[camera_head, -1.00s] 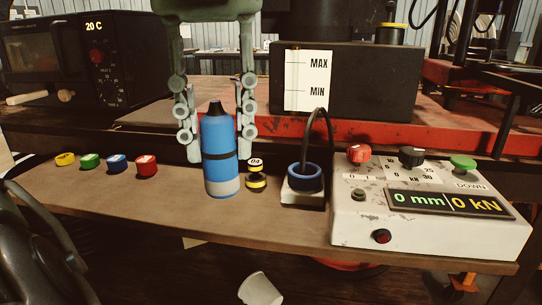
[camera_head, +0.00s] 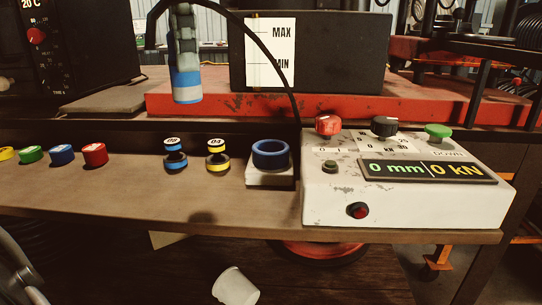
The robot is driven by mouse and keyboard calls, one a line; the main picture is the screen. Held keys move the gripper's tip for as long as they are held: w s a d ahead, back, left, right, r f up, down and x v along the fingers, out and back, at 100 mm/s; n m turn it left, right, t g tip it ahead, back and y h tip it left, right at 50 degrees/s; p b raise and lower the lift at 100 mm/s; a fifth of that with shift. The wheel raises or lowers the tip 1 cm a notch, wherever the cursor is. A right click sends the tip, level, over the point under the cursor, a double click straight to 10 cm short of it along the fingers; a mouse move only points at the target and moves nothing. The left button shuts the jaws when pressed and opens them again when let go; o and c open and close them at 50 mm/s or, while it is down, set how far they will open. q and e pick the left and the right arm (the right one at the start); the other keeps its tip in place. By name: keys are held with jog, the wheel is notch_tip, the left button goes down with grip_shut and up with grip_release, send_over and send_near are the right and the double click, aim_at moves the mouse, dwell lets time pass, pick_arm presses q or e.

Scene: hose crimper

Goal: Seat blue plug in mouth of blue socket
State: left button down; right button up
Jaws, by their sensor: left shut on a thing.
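The blue plug (camera_head: 185,82), a blue cylinder with a pale grey lower end, hangs roughly upright at the upper left, above and left of the socket. My left gripper (camera_head: 183,45), seen edge-on, is shut on it and hides its upper part. The plug is in the air, well apart from the socket. The blue socket (camera_head: 271,153) is a blue ring on a pale square base, on the bench left of the control box. Its mouth faces up and looks empty. My right gripper is not in view.
A black cable (camera_head: 267,45) arcs from near the gripper down behind the white control box (camera_head: 405,200). Blue and yellow small items (camera_head: 175,153) (camera_head: 217,153) stand left of the socket. Several coloured caps (camera_head: 94,154) lie farther left. A dark tank (camera_head: 340,55) stands behind.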

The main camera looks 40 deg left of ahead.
pick_arm(q)
jog(key=w+d+f, duration=0.1)
jog(key=w+f, duration=0.2)
jog(key=w+d+f, duration=0.2)
jog(key=w+f, duration=0.1)
jog(key=f, duration=0.1)
jog(key=w+d+f, duration=0.2)
jog(key=w+f, duration=0.1)
jog(key=w, duration=0.1)
jog(key=shift+w+d+f+b, duration=0.1)
jog(key=shift+d+f+b, duration=0.05)
jog(key=shift+f+b, duration=0.25)
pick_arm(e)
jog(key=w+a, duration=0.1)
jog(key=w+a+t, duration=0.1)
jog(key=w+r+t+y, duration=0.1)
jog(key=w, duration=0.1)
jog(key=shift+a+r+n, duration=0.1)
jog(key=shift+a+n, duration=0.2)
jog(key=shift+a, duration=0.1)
pick_arm(q)
jog(key=shift+f, duration=0.1)
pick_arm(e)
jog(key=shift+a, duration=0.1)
